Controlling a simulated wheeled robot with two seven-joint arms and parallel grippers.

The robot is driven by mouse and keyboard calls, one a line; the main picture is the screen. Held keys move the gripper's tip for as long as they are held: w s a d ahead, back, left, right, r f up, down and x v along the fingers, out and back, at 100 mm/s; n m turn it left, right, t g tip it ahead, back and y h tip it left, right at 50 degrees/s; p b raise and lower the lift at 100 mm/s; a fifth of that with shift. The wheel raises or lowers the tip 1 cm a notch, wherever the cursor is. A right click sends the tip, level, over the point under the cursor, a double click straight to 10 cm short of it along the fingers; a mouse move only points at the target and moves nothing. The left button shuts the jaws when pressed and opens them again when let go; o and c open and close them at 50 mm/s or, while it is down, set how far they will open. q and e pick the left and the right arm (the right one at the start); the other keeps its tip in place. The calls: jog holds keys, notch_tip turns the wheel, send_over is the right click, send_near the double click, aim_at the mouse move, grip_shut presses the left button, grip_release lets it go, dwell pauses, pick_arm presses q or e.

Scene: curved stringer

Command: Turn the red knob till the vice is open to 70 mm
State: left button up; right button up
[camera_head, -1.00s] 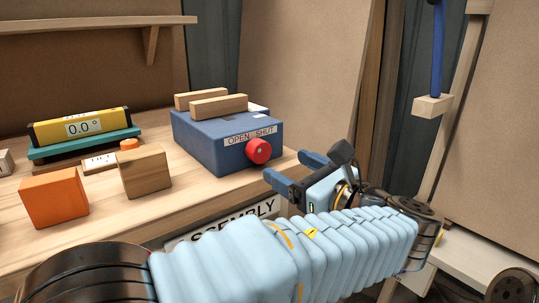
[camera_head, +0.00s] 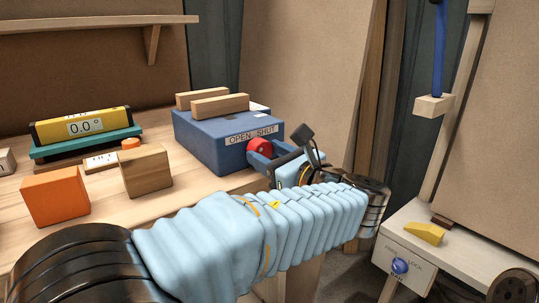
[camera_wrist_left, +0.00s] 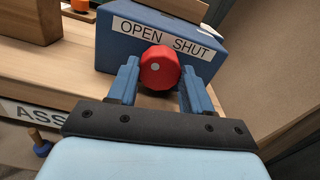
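The vice is a blue box (camera_head: 215,145) on the bench, labelled OPEN and SHUT. Two wooden jaws (camera_head: 220,105) lie on top with a narrow gap between them. The red knob (camera_head: 258,146) is on its front face, partly hidden by my gripper in the head view. In the left wrist view the knob (camera_wrist_left: 158,68), with a pale dot, shows between the fingers. My left gripper (camera_head: 270,154) is open, one finger on each side of the knob; a small gap seems to show, but I cannot tell whether either finger touches. My right gripper is not in view.
An orange block (camera_head: 55,196) and a wooden block (camera_head: 146,171) stand left of the vice. A yellow level reading 0.0° (camera_head: 82,126) rests on a teal base behind them. A side table (camera_head: 455,260) at right holds a yellow wedge (camera_head: 425,233).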

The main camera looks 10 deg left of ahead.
pick_arm(q)
jog(key=c, duration=0.3)
jog(key=shift+r+n+p, duration=0.1)
jog(key=shift+n+p, duration=0.2)
jog(key=shift+n, duration=0.5)
jog(key=o, duration=1)
jog(key=shift+o, duration=0.2)
jog(key=shift+s, duration=0.1)
